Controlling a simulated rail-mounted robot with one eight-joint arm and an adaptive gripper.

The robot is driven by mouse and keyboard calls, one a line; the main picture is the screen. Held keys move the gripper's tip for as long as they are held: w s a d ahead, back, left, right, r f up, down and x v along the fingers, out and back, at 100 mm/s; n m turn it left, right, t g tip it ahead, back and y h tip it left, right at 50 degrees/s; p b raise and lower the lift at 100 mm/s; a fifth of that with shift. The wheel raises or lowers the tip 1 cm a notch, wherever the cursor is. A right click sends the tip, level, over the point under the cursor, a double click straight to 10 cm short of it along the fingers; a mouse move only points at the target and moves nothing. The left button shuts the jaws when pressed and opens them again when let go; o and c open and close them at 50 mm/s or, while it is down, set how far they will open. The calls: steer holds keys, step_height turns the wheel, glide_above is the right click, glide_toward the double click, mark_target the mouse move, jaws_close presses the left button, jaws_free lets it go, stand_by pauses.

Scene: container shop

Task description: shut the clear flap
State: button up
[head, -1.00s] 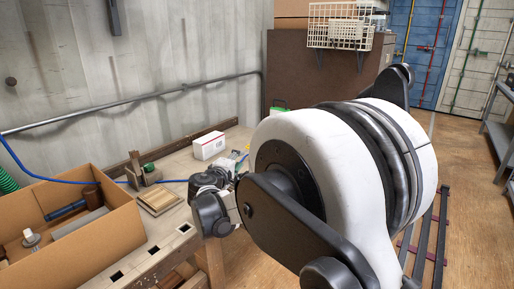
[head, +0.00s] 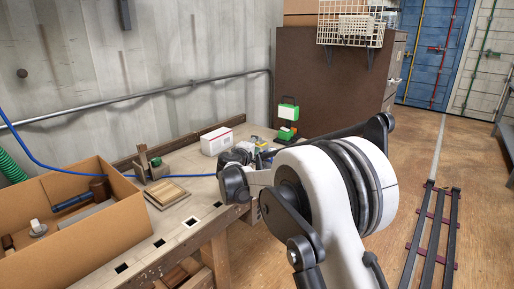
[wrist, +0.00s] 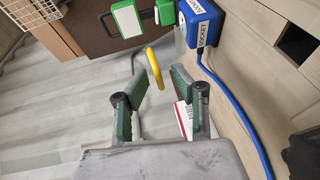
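A green-framed panel with a pale middle (head: 288,112) stands raised above a small green-and-white base with a bit of red (head: 286,134), at the far end of the bench. It looks like the flap; I cannot tell whether its middle is clear. In the wrist view the framed panel (wrist: 128,18) is at the top, beside a green part (wrist: 163,12). My gripper (wrist: 150,85) is open, its two green-padded fingers apart and below the panel in that picture, not touching it. In the head view my arm hides most of the gripper.
A blue box marked SOCKET (wrist: 200,22) with a blue cable is right of the panel. A yellow curved piece (wrist: 154,68) shows between the fingertips. A white box (head: 216,140) and an open cardboard box (head: 125,232) are on the bench. A brown cabinet (head: 335,75) stands behind.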

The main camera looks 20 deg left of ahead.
steer(key=shift+w, duration=0.45)
jaws_close()
